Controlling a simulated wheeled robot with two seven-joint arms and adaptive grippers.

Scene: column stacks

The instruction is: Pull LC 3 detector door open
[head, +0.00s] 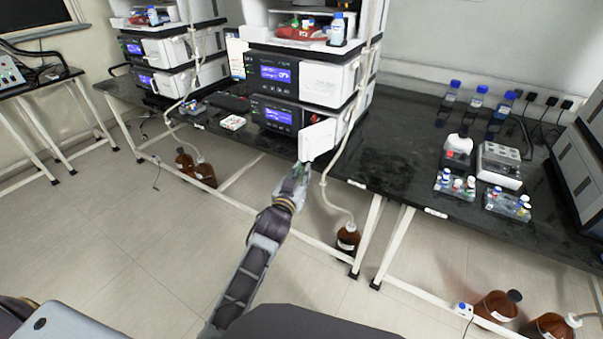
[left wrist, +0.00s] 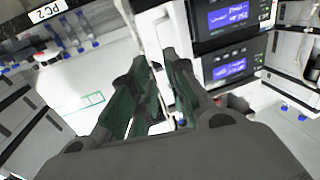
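The LC stack in the middle of the head view has two dark modules with lit blue screens. A white door panel (head: 316,140) stands out at an angle from the right front of the lower module (head: 276,115). I take it for the detector door. My left gripper (head: 299,170) is at the panel's lower left corner, at or very near it. In the left wrist view, its fingers (left wrist: 157,68) are apart, with green inner pads showing and white surface beyond the gap. I cannot tell whether the door's edge lies between them. My right gripper is out of view.
The black bench (head: 395,150) carries the stack. Vial racks (head: 457,184) and blue-capped bottles (head: 475,103) stand to the right. A pale tube (head: 326,190) hangs over the bench front, close to my gripper, down to a brown bottle (head: 348,238). The floor in front is mostly clear.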

